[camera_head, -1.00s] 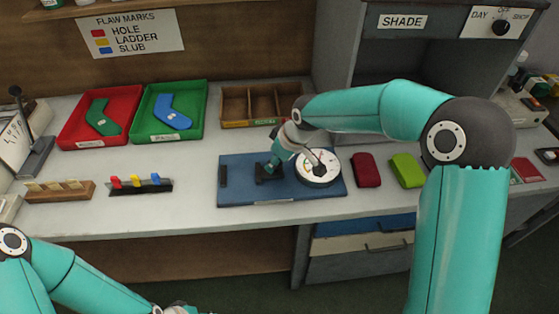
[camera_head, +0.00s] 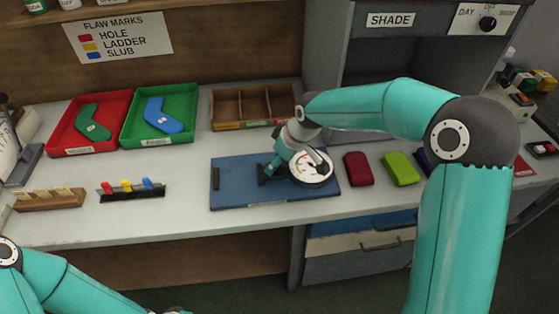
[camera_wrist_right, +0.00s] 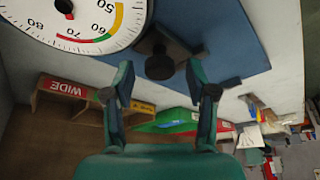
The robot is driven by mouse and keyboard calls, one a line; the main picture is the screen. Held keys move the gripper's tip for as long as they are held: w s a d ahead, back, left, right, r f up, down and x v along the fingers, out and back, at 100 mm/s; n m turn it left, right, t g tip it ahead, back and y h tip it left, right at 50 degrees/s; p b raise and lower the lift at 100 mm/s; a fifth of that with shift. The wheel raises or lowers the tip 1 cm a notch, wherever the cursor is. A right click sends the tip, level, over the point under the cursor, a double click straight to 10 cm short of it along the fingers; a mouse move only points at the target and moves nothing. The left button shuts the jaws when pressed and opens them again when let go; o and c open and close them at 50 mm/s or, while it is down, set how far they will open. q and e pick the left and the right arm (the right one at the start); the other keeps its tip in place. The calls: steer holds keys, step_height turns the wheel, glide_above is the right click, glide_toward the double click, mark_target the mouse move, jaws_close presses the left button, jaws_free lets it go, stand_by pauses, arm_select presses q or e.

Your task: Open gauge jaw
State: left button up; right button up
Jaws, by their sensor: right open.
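The gauge has a round white dial (camera_head: 313,168) on a blue base board (camera_head: 235,195) in the middle of the bench. In the right wrist view the dial (camera_wrist_right: 85,22) shows numbers and a coloured arc, and a dark round-headed jaw post (camera_wrist_right: 160,64) stands beside it. My right gripper (camera_wrist_right: 160,75) is open, with its fingers on either side of that post. A gap shows on each side, and I cannot tell whether either finger touches. In the head view the right gripper (camera_head: 272,168) is over the board, left of the dial, partly covering the jaw.
A red tray (camera_head: 56,142) with a green sock and a green tray (camera_head: 186,130) with a blue sock stand behind left. An empty divided wooden box (camera_head: 252,123) is behind the gauge. Red (camera_head: 358,168) and lime (camera_head: 401,168) pads lie to the right.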

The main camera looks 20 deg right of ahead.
steer(key=v, duration=1.1)
steer(key=shift+s+r, duration=0.2)
steer(key=shift+r, duration=0.1)
steer(key=shift+d, duration=0.15)
